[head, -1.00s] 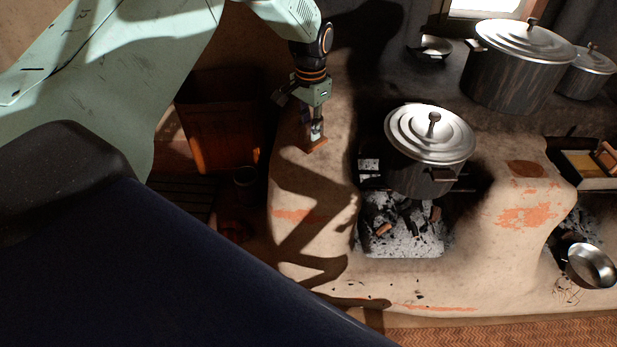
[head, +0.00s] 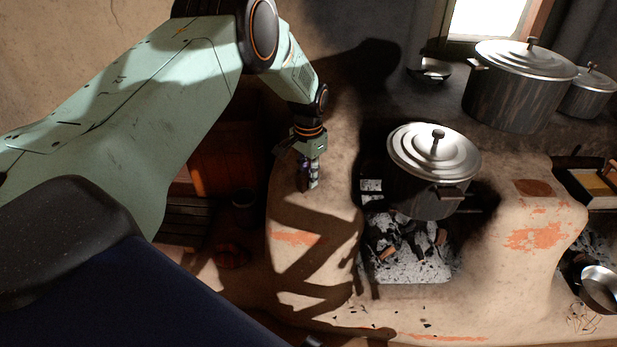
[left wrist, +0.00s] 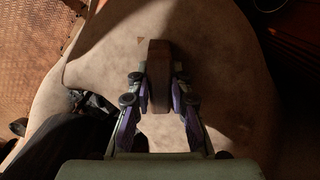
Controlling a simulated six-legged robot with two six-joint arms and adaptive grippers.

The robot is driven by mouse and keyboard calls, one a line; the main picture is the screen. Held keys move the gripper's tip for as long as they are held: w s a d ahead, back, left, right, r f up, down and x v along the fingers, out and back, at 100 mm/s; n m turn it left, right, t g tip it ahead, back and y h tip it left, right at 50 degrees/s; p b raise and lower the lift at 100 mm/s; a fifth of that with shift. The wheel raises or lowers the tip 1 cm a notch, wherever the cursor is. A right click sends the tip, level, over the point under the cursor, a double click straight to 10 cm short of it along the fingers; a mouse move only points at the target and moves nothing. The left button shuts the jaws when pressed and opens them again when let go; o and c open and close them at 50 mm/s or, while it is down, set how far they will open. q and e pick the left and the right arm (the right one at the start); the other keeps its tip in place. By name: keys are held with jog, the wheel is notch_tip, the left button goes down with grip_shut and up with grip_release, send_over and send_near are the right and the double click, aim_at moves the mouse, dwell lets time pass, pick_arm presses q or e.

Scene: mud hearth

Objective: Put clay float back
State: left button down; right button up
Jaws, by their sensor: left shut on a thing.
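My left gripper (head: 310,184) is above the left part of the pale mud hearth (head: 300,262). In the left wrist view, the gripper (left wrist: 158,105) is shut on a narrow brown block, which looks like the clay float (left wrist: 158,60). The float sits upright in that picture between the purple-sided fingers, its far end reaching beyond them. In the head view the float is mostly hidden by the fingers and shade. I cannot tell whether it touches the hearth. My right gripper is not in view.
A lidded pot (head: 425,195) stands over the ash-filled fire opening (head: 410,262). A larger pot (head: 510,95) and a bowl (head: 430,70) stand behind. At right are a tray (head: 602,202) with yellowish contents and a metal pan (head: 598,285). The hearth's left top is clear.

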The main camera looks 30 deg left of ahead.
pick_arm(q)
jog(key=shift+s, duration=0.1)
jog(key=c, duration=1.5)
grip_release()
jog(key=shift+f, duration=0.15)
jog(key=shift+o, duration=1.4)
